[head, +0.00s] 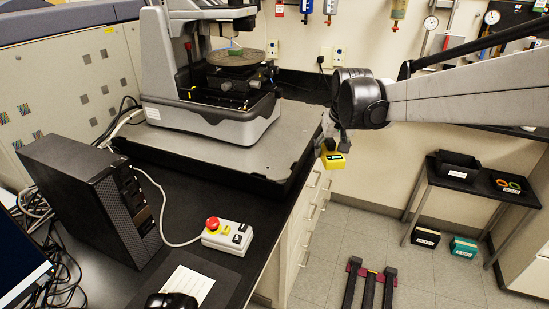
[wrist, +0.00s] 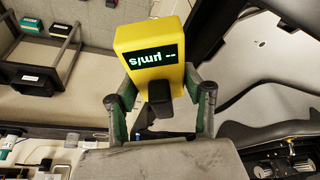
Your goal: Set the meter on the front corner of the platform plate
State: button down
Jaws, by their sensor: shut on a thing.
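The yellow meter (head: 333,160) hangs in my gripper (head: 335,142), in the air to the right of the bench. The grey platform plate (head: 190,150) lies on the bench under the stylus profiler (head: 215,110). Its front corner, at the bench's right edge, is clear and lies left of and below the meter in the head view.
A control box with a red button (head: 228,236) and a black computer tower (head: 95,200) stand on the bench in front of the plate. The profiler covers the plate's back half. A small side table (head: 475,180) with bins stands at the right.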

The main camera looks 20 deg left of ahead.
jog(key=s+a+r+n+g+y, duration=0.1)
jog(key=s+a+r+n, duration=0.15)
jog(key=a, duration=0.65)
jog(key=s+a+r+n+p, duration=0.1)
jog(key=s+a+n, duration=0.15)
jog(key=a, duration=0.65)
jog(key=s+a+r+n+g+y, duration=0.1)
jog(key=s+a+r+n, duration=0.15)
jog(key=a, duration=0.65)
jog(key=p, duration=0.1)
send_over(264, 157)
jog(key=d, duration=0.1)
jog(key=shift+n, duration=0.25)
notch_tip(264, 157, down, 8)
jog(key=shift+s+r, duration=0.15)
jog(key=shift+r, duration=0.1)
jog(key=shift+f+p, duration=0.4)
jog(key=shift+f, duration=1.6)
jog(key=shift+f, duration=0.2)
jog(key=c, duration=0.9)
grip_release()
jog(key=shift+c, duration=0.2)
jog(key=shift+r, duration=0.1)
